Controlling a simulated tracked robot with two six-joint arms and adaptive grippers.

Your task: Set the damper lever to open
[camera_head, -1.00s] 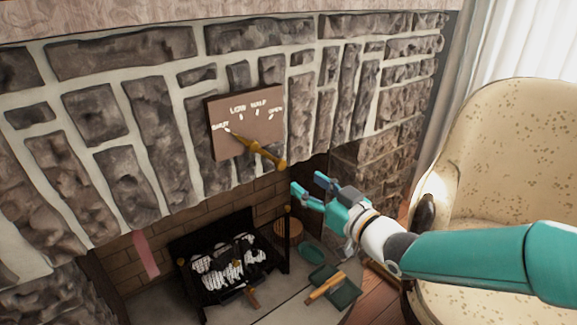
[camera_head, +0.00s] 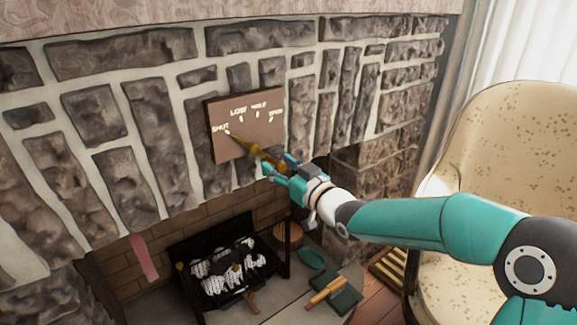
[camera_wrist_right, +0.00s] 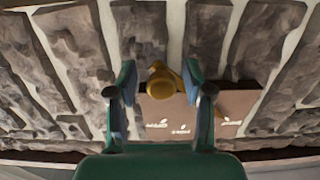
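The brown damper plate (camera_head: 262,117) is on the stone wall above the fireplace, with the labels SHUT, LOW, HALF and OPEN. The brass lever (camera_head: 247,147) has its pointed end by the SHUT mark, and its knob end sticks out at the lower right. My right gripper (camera_head: 276,166) is at the knob end. In the right wrist view the fingers stand apart on both sides of the brass knob (camera_wrist_right: 161,82), with a gap seen at least on the left. The plate shows behind it in that view (camera_wrist_right: 215,115). My left gripper is not in view.
Below is the fireplace with a black grate (camera_head: 228,270) holding logs. A green dustpan or box (camera_head: 336,290) with a wooden-handled brush lies on the hearth. A pink strip (camera_head: 144,257) hangs at the left. A patterned armchair (camera_head: 510,140) stands at the right.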

